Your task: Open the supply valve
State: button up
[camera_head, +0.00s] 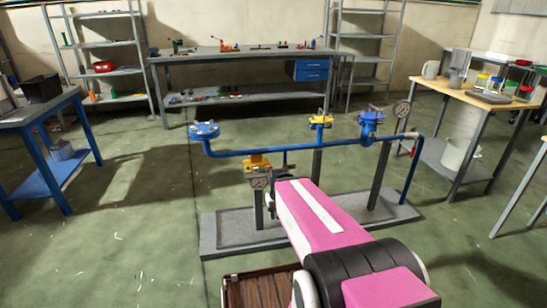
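A blue pipe assembly (285,149) stands ahead on a grey base (235,236). It carries a round blue handwheel (205,131) at its left end, a yellow valve (320,121) at the middle post, and a blue valve (370,120) farther right. A lower yellow fitting (256,162) sits left of centre. A small red part (414,144) is near the right bend. No label shows which of these is the supply valve. My pink arm reaches forward over the base and covers part of the stand. My gripper cannot be seen.
A blue-legged table (48,110) is at left, a wooden-topped table (455,90) at right, and a workbench (235,53) behind. Green floor is open between the left table and the base.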

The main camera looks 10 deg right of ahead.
aim_at(415, 147)
jog(key=k+z, duration=0.1)
jog(key=z, duration=1.4)
jog(key=i+j+z, duration=0.3)
jog(key=i+j, duration=0.45)
